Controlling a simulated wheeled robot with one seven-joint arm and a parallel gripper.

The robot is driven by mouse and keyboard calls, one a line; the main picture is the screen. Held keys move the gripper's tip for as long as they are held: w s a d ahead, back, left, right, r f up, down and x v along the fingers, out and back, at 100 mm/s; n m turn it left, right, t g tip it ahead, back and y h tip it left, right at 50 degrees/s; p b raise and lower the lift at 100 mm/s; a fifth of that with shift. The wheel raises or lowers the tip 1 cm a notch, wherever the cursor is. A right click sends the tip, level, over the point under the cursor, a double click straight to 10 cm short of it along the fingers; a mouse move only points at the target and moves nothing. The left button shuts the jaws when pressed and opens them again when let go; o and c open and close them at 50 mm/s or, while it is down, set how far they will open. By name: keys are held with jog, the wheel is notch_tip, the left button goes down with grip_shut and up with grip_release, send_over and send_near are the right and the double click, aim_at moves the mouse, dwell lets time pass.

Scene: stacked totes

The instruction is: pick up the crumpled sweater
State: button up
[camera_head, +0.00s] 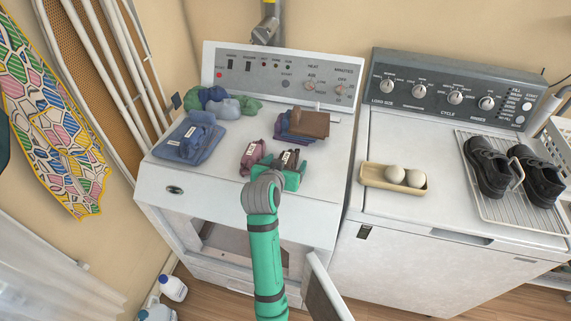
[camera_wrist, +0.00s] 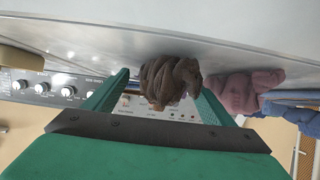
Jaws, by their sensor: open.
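A dark brown crumpled garment, which looks like the sweater, lies on the white dryer top (camera_head: 213,172). It shows with a small white tag in the head view (camera_head: 291,157) and as a bunched, folded lump in the wrist view (camera_wrist: 168,80). My green gripper (camera_head: 279,168) is at the front part of the dryer top. In the wrist view my gripper (camera_wrist: 160,82) is open, with one finger on each side of the brown garment. Whether the fingers touch it I cannot tell. My gripper hides part of it in the head view.
A mauve cloth (camera_head: 253,156) lies close at the left. The dryer door (camera_head: 326,290) hangs open.

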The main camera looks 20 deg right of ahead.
jog(key=shift+c, duration=0.3)
jog(key=c, duration=1.4)
jog(key=shift+o, duration=0.2)
jog(key=shift+r, duration=0.1)
